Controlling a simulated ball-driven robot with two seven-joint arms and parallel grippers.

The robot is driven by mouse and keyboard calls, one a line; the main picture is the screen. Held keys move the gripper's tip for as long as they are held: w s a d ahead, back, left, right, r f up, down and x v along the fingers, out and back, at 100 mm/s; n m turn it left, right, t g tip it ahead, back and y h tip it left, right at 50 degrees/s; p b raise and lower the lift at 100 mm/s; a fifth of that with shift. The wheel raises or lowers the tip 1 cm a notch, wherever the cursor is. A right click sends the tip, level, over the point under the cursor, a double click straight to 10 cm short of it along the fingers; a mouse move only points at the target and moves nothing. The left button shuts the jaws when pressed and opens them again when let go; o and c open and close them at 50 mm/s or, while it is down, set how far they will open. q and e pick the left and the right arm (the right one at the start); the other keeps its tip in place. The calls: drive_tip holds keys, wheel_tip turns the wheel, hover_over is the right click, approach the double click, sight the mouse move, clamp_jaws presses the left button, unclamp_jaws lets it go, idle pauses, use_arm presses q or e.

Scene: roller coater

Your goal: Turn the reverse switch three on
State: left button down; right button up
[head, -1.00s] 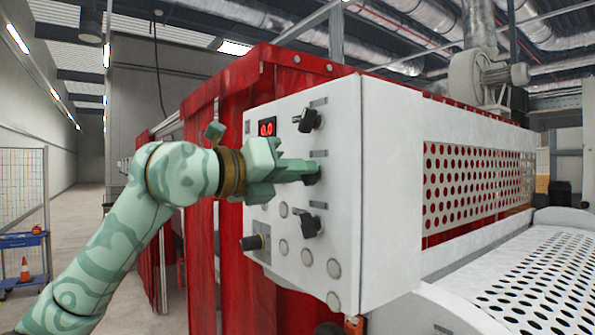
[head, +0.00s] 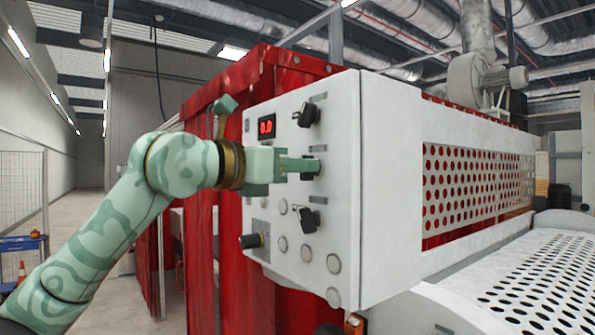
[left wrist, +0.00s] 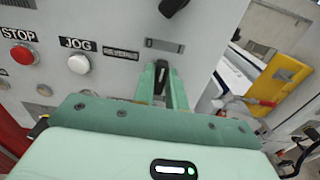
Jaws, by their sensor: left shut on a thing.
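The white control panel (head: 283,190) carries three black rotary switches in a column. The top switch (head: 307,115) and the bottom switch (head: 307,219) are free. My left gripper (head: 312,165) is at the middle switch, which its fingers mostly hide in the head view. In the left wrist view the fingers (left wrist: 163,88) are shut on the black knob of this middle switch (left wrist: 162,70), one finger on each side. The label plate (left wrist: 164,45) beside it is too blurred to read. My right gripper is not in view.
A red digital display (head: 266,126) sits at the panel's upper left. Several round buttons lie low on the panel; the wrist view shows a red STOP button (left wrist: 23,55) and a white JOG button (left wrist: 79,64). A red curtain (head: 225,240) hangs behind the panel.

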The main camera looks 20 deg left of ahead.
use_arm(q)
drive_tip(key=m, duration=0.5)
drive_tip(key=shift+d+f+b, duration=0.1)
drive_tip(key=shift+b, duration=0.3)
drive_tip(key=shift+m, duration=0.4)
drive_tip(key=c, duration=1.4)
unclamp_jaws()
drive_tip(key=shift+c, duration=0.2)
drive_tip(key=b+v, duration=0.4)
drive_tip(key=v, duration=1.2)
drive_tip(key=shift+s+a+b, duration=0.2)
drive_tip(key=shift+b, duration=0.2)
